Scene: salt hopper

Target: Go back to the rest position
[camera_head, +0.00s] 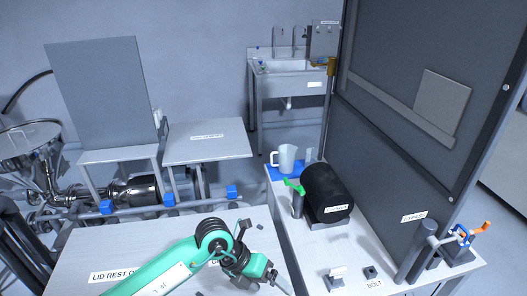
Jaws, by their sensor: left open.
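My left arm (170,268), green and black, reaches in from the bottom left over the light table. My left gripper (280,283) is at its end, near the table's right front edge. The gripper is open, and I see nothing held in it. Part of it is cut off or hard to make out at the bottom of the head view. My right gripper is out of view.
The light table (100,245) carries a "LID REST" label. On the right bench (285,225) stand a black cylinder (328,190), a clear jug (287,158) on a blue mat and a clamp with an orange handle (462,236). A dark panel (400,90) rises behind. A sink (288,75) is further back.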

